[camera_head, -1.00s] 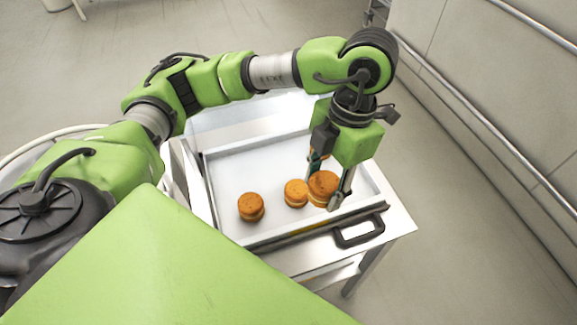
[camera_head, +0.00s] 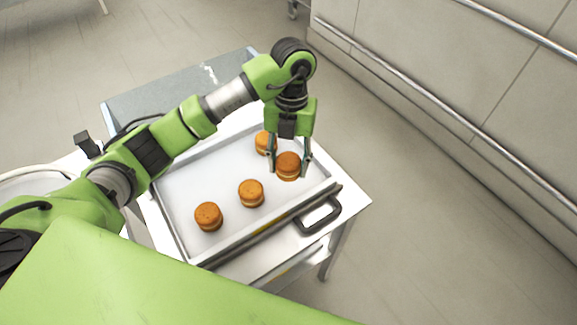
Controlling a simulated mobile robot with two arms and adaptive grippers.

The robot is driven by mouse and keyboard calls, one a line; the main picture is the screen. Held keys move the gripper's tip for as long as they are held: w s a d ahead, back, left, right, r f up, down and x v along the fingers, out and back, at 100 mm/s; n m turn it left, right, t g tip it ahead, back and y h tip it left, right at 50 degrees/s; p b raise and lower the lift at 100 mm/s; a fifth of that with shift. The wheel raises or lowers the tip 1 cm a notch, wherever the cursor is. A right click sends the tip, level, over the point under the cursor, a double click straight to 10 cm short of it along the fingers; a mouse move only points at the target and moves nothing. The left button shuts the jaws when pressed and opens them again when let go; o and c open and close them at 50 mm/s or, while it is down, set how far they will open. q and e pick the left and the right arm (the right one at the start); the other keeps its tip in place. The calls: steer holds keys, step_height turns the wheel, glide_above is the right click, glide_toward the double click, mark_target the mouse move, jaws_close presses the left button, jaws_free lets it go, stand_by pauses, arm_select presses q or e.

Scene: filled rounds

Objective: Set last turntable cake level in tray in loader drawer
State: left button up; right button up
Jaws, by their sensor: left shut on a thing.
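My left gripper (camera_head: 289,168) points down over the right end of the tray (camera_head: 180,245). Its two fingers are shut on the sides of an orange-brown layered cake (camera_head: 288,163), which looks about level. I cannot tell whether this cake touches the tray floor. Another cake (camera_head: 263,143) sits just behind it, partly hidden by the gripper. Two more cakes stand apart in the tray, a middle cake (camera_head: 251,193) and a left cake (camera_head: 208,216). The tray lies in the pulled-out loader drawer (camera_head: 345,205). My right gripper is out of view.
A dark drawer handle (camera_head: 318,216) sticks out at the front. The tray's rim stands close beside the held cake. A wall with a metal rail (camera_head: 420,88) runs along the right, with clear floor between. The tray's left and middle floor has bare room.

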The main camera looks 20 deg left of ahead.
mark_target(290, 162)
arm_select(q)
steer(key=shift+w+a+f, duration=0.2)
steer(key=shift+w+f, duration=1)
steer(key=shift+f, duration=0.05)
step_height(290, 162, down, 3)
steer(key=shift+w+r+p, duration=0.1)
steer(key=shift+p, duration=1)
steer(key=shift+f, duration=0.4)
steer(key=o, duration=0.7)
steer(key=shift+o, duration=0.2)
